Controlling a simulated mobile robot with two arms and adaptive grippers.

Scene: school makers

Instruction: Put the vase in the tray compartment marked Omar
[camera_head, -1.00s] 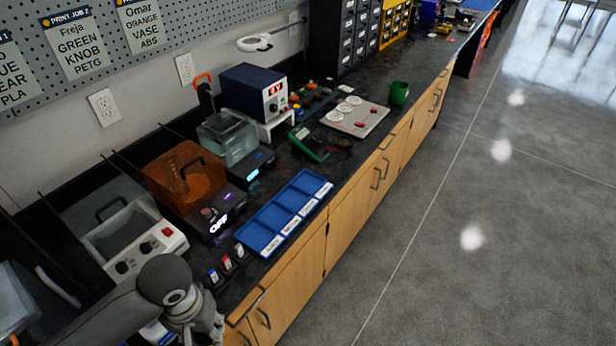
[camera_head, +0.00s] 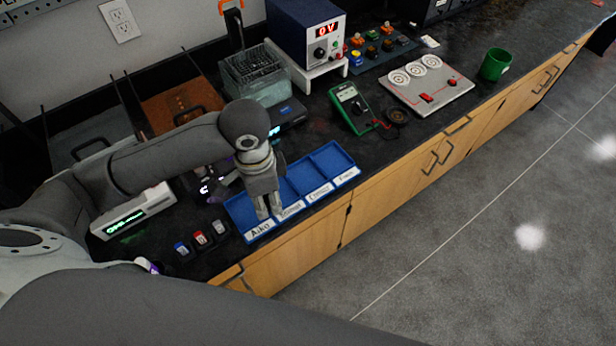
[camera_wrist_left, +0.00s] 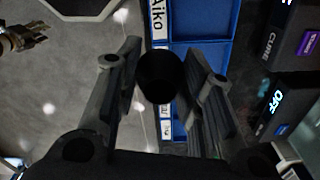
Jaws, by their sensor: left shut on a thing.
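The blue tray (camera_head: 333,160) lies on the dark counter, split into a row of compartments with white name labels on its front edge. My left gripper (camera_head: 266,214) points down over the tray's near end, around the first two compartments. In the left wrist view its fingers (camera_wrist_left: 160,85) are shut on a dark round thing, seemingly the vase (camera_wrist_left: 160,77), with the tray (camera_wrist_left: 206,55) below. The vase is hidden in the head view. A hand-like metal part (camera_wrist_left: 22,38), perhaps my right gripper, shows at upper left.
Three small cartridges (camera_head: 201,238) stand left of the tray. A green multimeter (camera_head: 352,108), a white board with dials (camera_head: 428,85) and a green cup (camera_head: 495,64) lie beyond. Machines and a power supply (camera_head: 308,32) line the wall. The counter's front edge runs close by the tray.

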